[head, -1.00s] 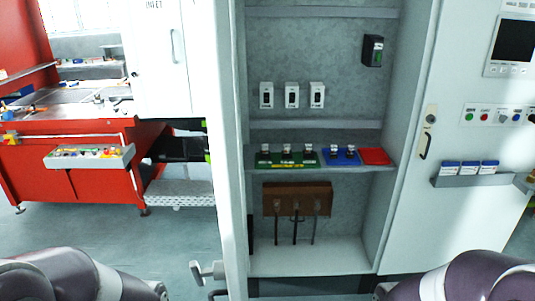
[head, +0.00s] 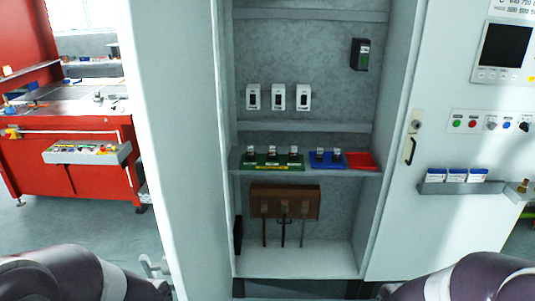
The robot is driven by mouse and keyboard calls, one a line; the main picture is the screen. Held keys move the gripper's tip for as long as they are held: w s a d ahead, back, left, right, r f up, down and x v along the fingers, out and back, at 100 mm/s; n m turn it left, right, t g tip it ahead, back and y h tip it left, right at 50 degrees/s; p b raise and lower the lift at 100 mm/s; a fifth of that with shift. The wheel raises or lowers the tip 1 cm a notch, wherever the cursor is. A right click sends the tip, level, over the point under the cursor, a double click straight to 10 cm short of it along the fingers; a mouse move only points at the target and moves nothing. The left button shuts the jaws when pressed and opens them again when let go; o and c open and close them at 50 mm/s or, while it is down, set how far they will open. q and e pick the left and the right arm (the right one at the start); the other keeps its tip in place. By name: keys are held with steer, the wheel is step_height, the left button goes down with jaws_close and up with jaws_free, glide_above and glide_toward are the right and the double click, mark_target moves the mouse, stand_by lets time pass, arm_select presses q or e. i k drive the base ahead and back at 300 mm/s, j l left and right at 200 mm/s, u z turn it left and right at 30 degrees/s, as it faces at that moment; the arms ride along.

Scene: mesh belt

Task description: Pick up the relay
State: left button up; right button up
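Small clear-and-dark plug-in parts that look like relays stand on a shelf inside the open cabinet. Several are on a green mat (head: 272,167), and two are on a blue mat (head: 328,166). Three white modules with dark faces, the middle one here (head: 278,97), are mounted on the back panel above. A dark module with a green mark (head: 360,54) sits higher at the right. I cannot tell which of these the task's relay is. My two arms show at the bottom corners, but both grippers are out of view.
A red mat (head: 360,161) lies at the shelf's right end. A brown block (head: 285,201) with dark prongs hangs below. The open door (head: 175,130) stands at the left, with a red workbench (head: 90,170) beyond. The right door (head: 455,215) carries buttons, a screen and a small bin.

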mark_target(250, 149)
steer(key=i+l, duration=0.15)
steer(key=l, duration=0.2)
steer(key=i+l, duration=0.15)
steer(key=l, duration=0.25)
steer(key=i+l, duration=0.2)
steer(key=l, duration=0.15)
steer(key=i+l+u, duration=0.1)
steer(key=l, duration=0.25)
steer(key=i+l, duration=0.2)
steer(key=l, duration=0.15)
